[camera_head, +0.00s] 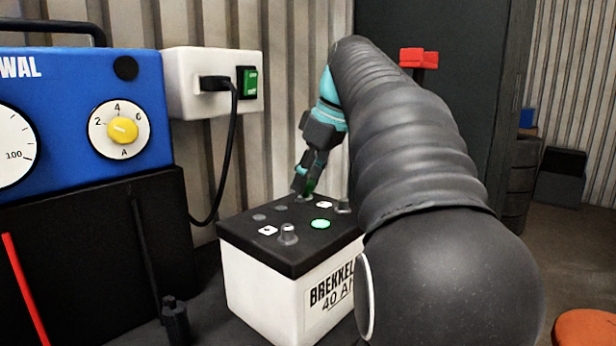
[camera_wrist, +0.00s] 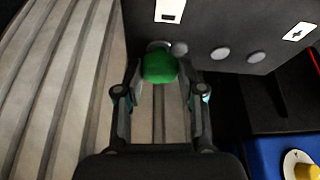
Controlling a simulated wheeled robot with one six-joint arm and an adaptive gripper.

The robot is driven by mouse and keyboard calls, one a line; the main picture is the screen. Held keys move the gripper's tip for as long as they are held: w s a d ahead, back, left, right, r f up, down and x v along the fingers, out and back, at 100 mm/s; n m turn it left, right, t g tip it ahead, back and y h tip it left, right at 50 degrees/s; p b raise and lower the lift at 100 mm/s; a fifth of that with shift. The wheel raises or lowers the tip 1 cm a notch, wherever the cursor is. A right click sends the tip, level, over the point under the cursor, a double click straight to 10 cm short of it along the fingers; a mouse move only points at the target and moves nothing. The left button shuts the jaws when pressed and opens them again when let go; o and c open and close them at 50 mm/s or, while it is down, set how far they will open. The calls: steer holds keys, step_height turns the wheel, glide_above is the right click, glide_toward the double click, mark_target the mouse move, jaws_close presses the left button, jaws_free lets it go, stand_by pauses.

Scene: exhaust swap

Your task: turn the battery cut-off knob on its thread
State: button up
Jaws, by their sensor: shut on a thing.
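The battery (camera_head: 262,290) is a white box with a black top, and its lettering reads BREKKEL 40 AH. The green cut-off knob (camera_wrist: 159,67) sits at the battery's edge beside the minus mark in the wrist view. My gripper (camera_wrist: 160,85) has its two fingers on either side of the knob and is shut on it. Most of the knob is hidden there.
A blue charger (camera_head: 75,110) with a yellow dial (camera_head: 123,130) stands at the left. A white socket box (camera_head: 190,85) with a black plug and cable is on the corrugated wall close behind the battery. A bare terminal post (camera_head: 288,234) rises near the battery's front.

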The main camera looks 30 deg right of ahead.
steer(key=shift+m, duration=0.3)
steer(key=m+h+p, duration=0.1)
steer(key=m, duration=0.1)
steer(key=m+h+p, duration=0.1)
steer(key=m, duration=0.2)
steer(key=shift+a+r+m+t, duration=0.1)
steer(key=shift+a+m+t, duration=0.1)
steer(key=shift+m+t, duration=0.15)
steer(key=m+h+p, duration=0.1)
steer(key=m, duration=0.2)
steer(key=m+h+p, duration=0.1)
steer(key=m, duration=0.2)
steer(key=shift+a+h+p, duration=0.15)
steer(key=shift+h+p, duration=0.15)
steer(key=shift+h, duration=0.1)
steer(key=m+g, duration=0.1)
steer(key=m, duration=0.2)
steer(key=m+g+h, duration=0.1)
steer(key=m, duration=0.2)
steer(key=shift+w+m+g+h, duration=0.2)
steer(key=shift+m+g+h, duration=0.05)
steer(key=shift+h, duration=0.05)
steer(key=m+g, duration=0.1)
steer(key=m, duration=0.2)
steer(key=m+g, duration=0.1)
steer(key=m, duration=0.2)
steer(key=shift+w+m+g, duration=0.1)
steer(key=shift+m+g, duration=0.3)
steer(key=o, duration=1.1)
